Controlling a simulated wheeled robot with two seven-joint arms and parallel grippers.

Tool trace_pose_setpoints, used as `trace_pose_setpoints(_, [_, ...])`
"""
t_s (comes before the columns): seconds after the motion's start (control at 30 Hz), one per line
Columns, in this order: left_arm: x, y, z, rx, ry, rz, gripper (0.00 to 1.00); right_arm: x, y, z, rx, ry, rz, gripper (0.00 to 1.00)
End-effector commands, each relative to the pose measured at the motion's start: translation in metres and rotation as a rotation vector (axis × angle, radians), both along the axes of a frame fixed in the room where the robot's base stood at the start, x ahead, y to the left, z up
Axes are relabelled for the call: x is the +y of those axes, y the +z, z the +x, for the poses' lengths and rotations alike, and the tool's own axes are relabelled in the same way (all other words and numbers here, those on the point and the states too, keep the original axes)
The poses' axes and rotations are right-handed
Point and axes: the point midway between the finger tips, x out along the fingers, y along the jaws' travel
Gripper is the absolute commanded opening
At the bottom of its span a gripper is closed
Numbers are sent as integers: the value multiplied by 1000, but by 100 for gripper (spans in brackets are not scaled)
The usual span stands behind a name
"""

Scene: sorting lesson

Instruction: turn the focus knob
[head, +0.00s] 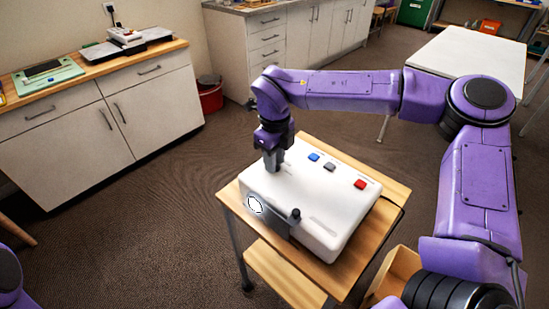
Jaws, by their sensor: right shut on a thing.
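A white projector-like box (325,198) rests on a small wooden table (228,196). A round bright lens (255,204) is on its front face, and a dark knob-like part (296,214) stands at the front edge. Blue (314,157), grey (330,166) and red (360,183) buttons sit on its top. My right gripper (273,166) points down at the back left of the box's top, shut on a small part there. That part, apparently the focus knob, is hidden by the fingers. My left gripper is out of view.
The table has a lower shelf (285,270), and an open wooden box (398,270) is beside it at right. A cabinet (90,125) with a wooden top stands at left, a red bin (210,97) behind. A white table (475,58) is at back right.

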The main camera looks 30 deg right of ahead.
Motion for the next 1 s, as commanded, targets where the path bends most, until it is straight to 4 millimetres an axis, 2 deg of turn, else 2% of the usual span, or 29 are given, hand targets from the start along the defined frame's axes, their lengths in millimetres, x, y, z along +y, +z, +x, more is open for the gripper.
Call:
trace_pose_setpoints(0.07, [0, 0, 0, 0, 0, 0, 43, 0, 1, 0, -2, 0, 0, 0])
trace_pose_setpoints(0.1, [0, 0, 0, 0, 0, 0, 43, 0, 1, 1, -2, 0, 0, 33])
trace_pose_setpoints(0.17, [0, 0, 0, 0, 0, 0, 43, 0, 1, 0, -2, 0, 0, 53])
trace_pose_setpoints(0.2, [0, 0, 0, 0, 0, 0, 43, 0, 1, 0, -2, 1, 0, 55])
trace_pose_setpoints(0.43, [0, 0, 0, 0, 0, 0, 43, 0, 1, 0, -1, 1, 0, 55])
trace_pose_setpoints(0.53, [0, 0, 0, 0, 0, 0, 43, 0, 7, 1, -4, 1, -1, 55])
trace_pose_setpoints(0.67, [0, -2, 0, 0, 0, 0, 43, 0, 33, 1, -7, 1, 0, 55])
trace_pose_setpoints(0.83, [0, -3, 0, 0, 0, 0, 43, 0, 75, 1, -7, 0, -1, 55])
trace_pose_setpoints(1.0, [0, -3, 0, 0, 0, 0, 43, 0, 100, 0, -3, 1, 0, 55])
